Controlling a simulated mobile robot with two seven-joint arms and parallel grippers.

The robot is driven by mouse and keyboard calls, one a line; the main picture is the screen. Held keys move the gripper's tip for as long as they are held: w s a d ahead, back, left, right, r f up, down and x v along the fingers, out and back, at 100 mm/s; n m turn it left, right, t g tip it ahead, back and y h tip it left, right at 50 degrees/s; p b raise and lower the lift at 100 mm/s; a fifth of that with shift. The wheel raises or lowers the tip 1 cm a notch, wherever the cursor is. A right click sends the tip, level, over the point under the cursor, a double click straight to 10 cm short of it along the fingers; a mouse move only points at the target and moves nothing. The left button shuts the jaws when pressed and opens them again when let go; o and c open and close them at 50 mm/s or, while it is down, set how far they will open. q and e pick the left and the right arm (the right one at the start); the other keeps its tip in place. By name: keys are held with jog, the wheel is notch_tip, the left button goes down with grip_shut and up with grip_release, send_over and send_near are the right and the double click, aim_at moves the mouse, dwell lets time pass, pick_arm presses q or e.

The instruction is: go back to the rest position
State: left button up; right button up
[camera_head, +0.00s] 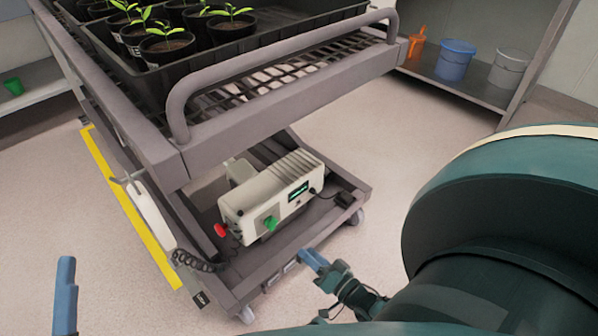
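My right gripper (313,259) shows at the lower middle, with blue fingers and a dark teal wrist. It is in front of the cart's lower shelf, and nothing shows held in it. I cannot tell its finger gap. My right arm's large teal link fills the lower right. Of my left gripper, only one blue finger (65,292) shows at the bottom left edge; the rest is out of frame.
A grey cart (165,160) stands ahead, with a black tray (215,55) of potted seedlings on top and a beige device (270,198) on its lower shelf. Yellow floor tape (125,200) runs along its left. A shelf (455,85) with buckets stands back right. Floor right of the cart is clear.

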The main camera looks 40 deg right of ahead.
jog(key=shift+s, duration=0.5)
